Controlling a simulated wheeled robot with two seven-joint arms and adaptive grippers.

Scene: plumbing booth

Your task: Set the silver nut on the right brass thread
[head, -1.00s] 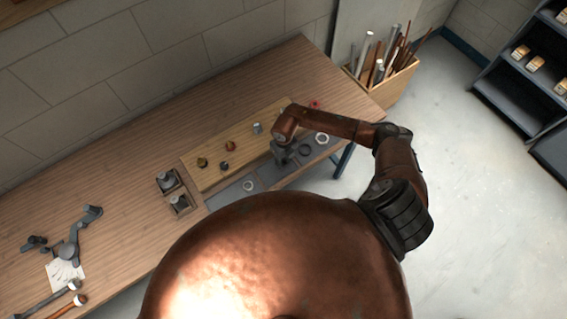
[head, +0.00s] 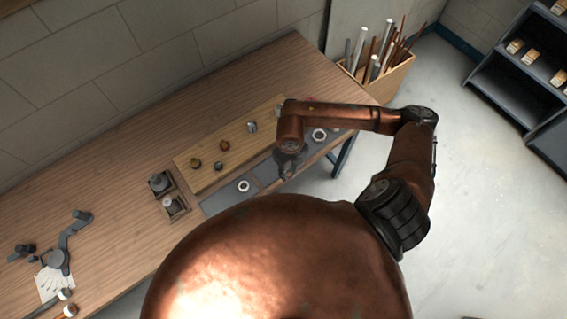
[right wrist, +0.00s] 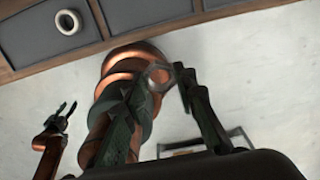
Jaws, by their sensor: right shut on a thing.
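My right gripper (head: 288,172) hangs over the front edge of the tray strip in the head view. In the right wrist view its dark fingers (right wrist: 163,85) are shut on a thin grey ring, which I take for the silver nut (right wrist: 157,76); floor shows behind it. On the wooden board (head: 210,179) stand small fittings: a dark brass one (head: 196,163), a coppery one (head: 224,145) and a grey one (head: 252,127). My right arm covers the board's right end, so I cannot tell the right brass thread.
A pale ring (head: 243,186) lies in a tray compartment, and another (head: 319,135) lies farther right. Small boxes with grey parts (head: 160,183) stand left of the board. Grey tools (head: 62,245) lie at far left. A pipe crate (head: 387,82) stands behind the table's right end.

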